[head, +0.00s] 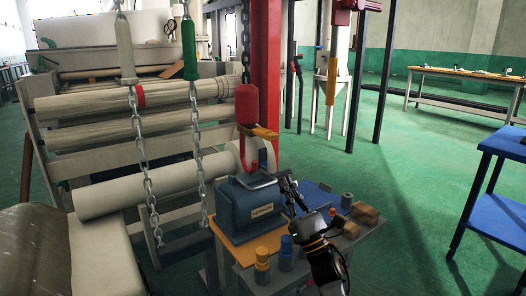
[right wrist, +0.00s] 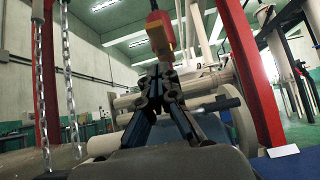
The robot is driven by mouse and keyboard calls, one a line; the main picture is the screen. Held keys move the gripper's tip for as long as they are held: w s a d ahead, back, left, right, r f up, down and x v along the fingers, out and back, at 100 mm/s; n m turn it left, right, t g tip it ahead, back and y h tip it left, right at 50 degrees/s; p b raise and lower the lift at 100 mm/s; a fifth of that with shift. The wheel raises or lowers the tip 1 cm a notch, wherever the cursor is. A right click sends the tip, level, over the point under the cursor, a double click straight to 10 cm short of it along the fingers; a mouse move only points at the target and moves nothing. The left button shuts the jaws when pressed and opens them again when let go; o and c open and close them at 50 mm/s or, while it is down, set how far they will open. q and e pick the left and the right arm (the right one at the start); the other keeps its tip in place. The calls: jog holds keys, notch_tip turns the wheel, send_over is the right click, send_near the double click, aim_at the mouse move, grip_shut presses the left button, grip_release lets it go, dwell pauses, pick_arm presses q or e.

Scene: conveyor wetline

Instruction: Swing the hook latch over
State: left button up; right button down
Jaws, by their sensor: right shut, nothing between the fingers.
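A red hook block (head: 247,104) hangs from a chain, with a red hook (head: 247,160) below it. An orange latch piece (head: 265,132) sticks out to the right above the hook's opening. In the right wrist view the red block (right wrist: 156,22) shows at the top, and the hook below is hidden behind my fingers. A blue-grey box (head: 252,210) with a metal handle stands under the hook; I cannot tell whether the hook is through the handle. My right gripper (head: 286,184) is shut and empty, right of the box's top and below the latch; it also shows in the right wrist view (right wrist: 160,80).
The box stands on a small table with yellow and blue knobbed pieces (head: 262,264), a grey cylinder (head: 346,201) and brown blocks (head: 365,214). Chains (head: 198,150) hang at left before large rollers (head: 130,186). A red post (head: 267,75) rises behind. Floor at right is clear up to a blue table (head: 497,205).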

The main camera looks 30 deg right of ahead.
pick_arm(q)
jog(key=shift+s+a+f, duration=0.1)
jog(key=shift+s+f, duration=0.05)
jog(key=shift+f, duration=0.05)
pick_arm(e)
jog(key=x, duration=1)
pick_arm(q)
jog(key=s+f+g, duration=0.1)
jog(key=f, duration=0.1)
jog(key=s+a+f+g+y+p, duration=0.1)
jog(key=s+f+g, duration=0.1)
jog(key=s+a+f+g+p, duration=0.1)
jog(key=s+f, duration=0.1)
jog(key=shift+a+g, duration=0.15)
jog(key=shift+g, duration=0.25)
jog(key=s+a+f+g+y+p, duration=0.1)
jog(key=s+a+f+g+p, duration=0.1)
jog(key=s, duration=0.7)
notch_tip(320, 180, down, 2)
jog(key=a+g, duration=0.1)
jog(key=g, duration=0.2)
jog(key=shift+s+n+g+y, duration=0.3)
jog(key=shift+s+y, duration=0.05)
jog(key=shift+y, duration=0.05)
pick_arm(e)
jog(key=s+f+g, duration=0.1)
jog(key=s+f, duration=0.5)
jog(key=s, duration=0.3)
jog(key=shift+d+f, duration=0.25)
jog(key=shift+d, duration=0.15)
